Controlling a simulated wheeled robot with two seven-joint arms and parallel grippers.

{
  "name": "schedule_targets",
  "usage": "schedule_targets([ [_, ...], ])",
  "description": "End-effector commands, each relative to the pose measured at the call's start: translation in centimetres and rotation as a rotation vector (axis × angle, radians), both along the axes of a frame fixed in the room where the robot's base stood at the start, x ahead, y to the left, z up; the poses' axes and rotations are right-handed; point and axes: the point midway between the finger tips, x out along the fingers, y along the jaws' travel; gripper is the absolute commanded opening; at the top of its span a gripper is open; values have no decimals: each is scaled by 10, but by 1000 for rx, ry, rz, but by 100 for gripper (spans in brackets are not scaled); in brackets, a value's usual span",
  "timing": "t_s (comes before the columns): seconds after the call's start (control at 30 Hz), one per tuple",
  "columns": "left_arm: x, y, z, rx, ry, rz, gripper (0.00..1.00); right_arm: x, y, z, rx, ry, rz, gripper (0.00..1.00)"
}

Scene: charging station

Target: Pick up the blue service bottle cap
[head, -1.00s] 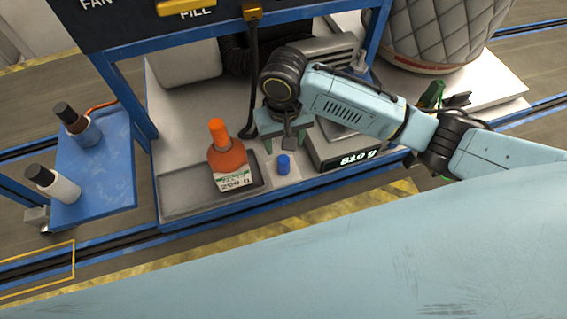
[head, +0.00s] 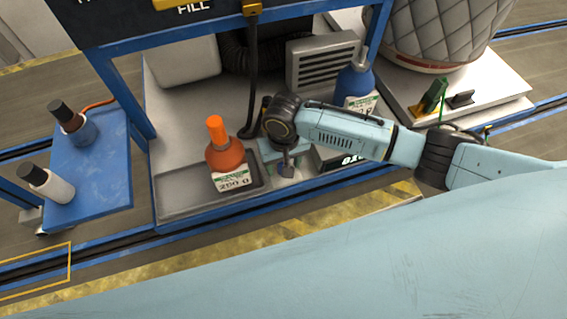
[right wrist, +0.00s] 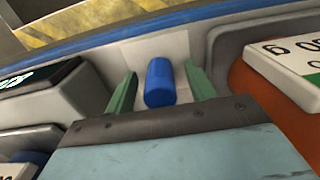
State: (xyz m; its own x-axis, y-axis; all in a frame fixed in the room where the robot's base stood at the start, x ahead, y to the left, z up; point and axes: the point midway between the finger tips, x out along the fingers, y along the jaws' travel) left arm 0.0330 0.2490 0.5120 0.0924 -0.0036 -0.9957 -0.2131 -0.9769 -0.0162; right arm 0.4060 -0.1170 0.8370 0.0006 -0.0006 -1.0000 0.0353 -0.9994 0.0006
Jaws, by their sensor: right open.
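The blue service bottle cap (right wrist: 160,84) stands on the light bench top, between the green fingers of my right gripper (right wrist: 160,74) in the right wrist view. The fingers are open, one on each side of the cap, with a gap visible on both sides. In the head view my right gripper (head: 286,166) points down over the cap's spot and largely hides it. A blue bottle (head: 355,82) with a white label stands behind my right arm. My left gripper is not in view.
An orange bottle (head: 224,158) stands in a grey tray (head: 180,202) just left of the gripper. A scale (right wrist: 45,92) with a lit display is close on the other side. A black hose (head: 253,75) hangs behind. A blue side shelf (head: 95,195) holds two bottles.

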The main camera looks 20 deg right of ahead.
Motion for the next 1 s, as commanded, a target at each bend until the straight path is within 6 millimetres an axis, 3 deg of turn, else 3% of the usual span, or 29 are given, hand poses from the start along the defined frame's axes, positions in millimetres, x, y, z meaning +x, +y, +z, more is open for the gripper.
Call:
schedule_targets([
  [0.07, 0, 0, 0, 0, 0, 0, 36, 0, 0, 0, 0, 0, 0, 55],
  [0.43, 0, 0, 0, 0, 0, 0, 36, 0, 0, 1, 0, 0, -1, 7],
  [0.73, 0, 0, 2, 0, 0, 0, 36, 1, 0, 6, 1, -1, -1, 6],
  [1.0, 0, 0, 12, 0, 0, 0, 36, 1, 0, 57, 2, -3, 0, 6],
])
